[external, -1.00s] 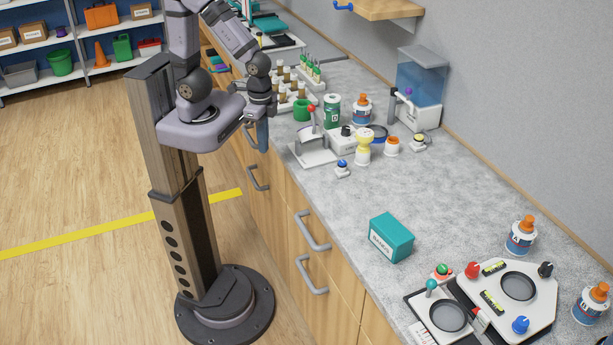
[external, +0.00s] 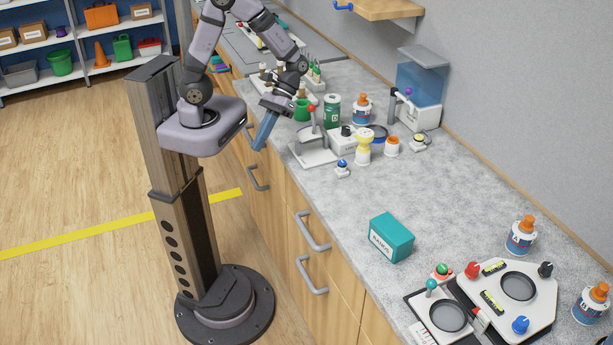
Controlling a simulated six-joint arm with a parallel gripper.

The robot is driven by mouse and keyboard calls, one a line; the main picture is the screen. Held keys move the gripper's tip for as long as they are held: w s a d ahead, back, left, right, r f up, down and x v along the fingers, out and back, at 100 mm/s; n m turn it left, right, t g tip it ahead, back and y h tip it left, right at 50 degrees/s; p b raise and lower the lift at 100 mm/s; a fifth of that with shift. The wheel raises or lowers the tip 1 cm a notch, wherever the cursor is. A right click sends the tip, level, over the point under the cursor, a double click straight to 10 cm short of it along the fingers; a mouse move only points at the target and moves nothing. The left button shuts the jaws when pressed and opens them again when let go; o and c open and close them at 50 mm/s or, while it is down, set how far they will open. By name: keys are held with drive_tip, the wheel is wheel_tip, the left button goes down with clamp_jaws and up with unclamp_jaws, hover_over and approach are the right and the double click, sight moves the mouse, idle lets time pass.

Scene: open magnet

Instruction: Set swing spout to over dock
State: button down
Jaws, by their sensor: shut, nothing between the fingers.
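A blue-tinted tank (external: 420,78) on a white base stands against the wall at the back right. A swing spout (external: 404,99) with a purple knob sits at its left side, pointing toward the counter front. I cannot tell for sure which part is the dock; a small white piece with a yellow-green top (external: 419,140) lies on the counter in front of the base. My gripper (external: 258,149) is shut and empty, its blue fingers tilted downward beside the counter's left edge, well to the left of the spout and touching nothing visible.
Between my gripper and the spout stand a red-knobbed lever device (external: 313,150), a green jar (external: 332,111), an orange-capped bottle (external: 362,109) and a yellow hourglass-shaped piece (external: 364,147). A teal box (external: 391,237) is nearer. The counter's right middle is clear.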

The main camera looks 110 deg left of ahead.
drive_tip(key=w+a+r+n+t+h+b, duration=0.1)
drive_tip(key=w+a+r+n+t+h, duration=0.3)
drive_tip(key=a+n+t, duration=0.4)
drive_tip(key=w+a+r+n+t+h+b, duration=0.1)
drive_tip(key=w+a+r+n+t+h, duration=0.35)
drive_tip(key=a, duration=0.55)
drive_tip(key=w+a+f+m+t+y+b, duration=0.1)
drive_tip(key=w+a+f+t+y, duration=0.1)
drive_tip(key=a, duration=0.5)
drive_tip(key=w+a+f+m+t+y+b, duration=0.1)
drive_tip(key=w+a+m+t+y+b, duration=0.1)
drive_tip(key=w+a+y, duration=0.2)
drive_tip(key=w+a+f+m+t+y+b, duration=0.1)
drive_tip(key=w+a+y, duration=0.3)
drive_tip(key=w+a, duration=0.4)
drive_tip(key=shift+a+f+m+t+b, duration=0.15)
drive_tip(key=shift+a+f+t+b, duration=0.25)
drive_tip(key=shift+a, duration=0.35)
drive_tip(key=shift+a+f+m+t+b, duration=0.15)
drive_tip(key=shift+a+f+b, duration=0.25)
drive_tip(key=shift+a, duration=0.35)
drive_tip(key=w+a+r+m+y+b, duration=0.1)
drive_tip(key=w+a+r+y, duration=0.1)
drive_tip(key=a, duration=0.3)
drive_tip(key=shift+w+a+t, duration=0.15)
drive_tip(key=shift+w+t, duration=0.25)
drive_tip(key=shift+w, duration=0.25)
drive_tip(key=shift+y, duration=0.25)
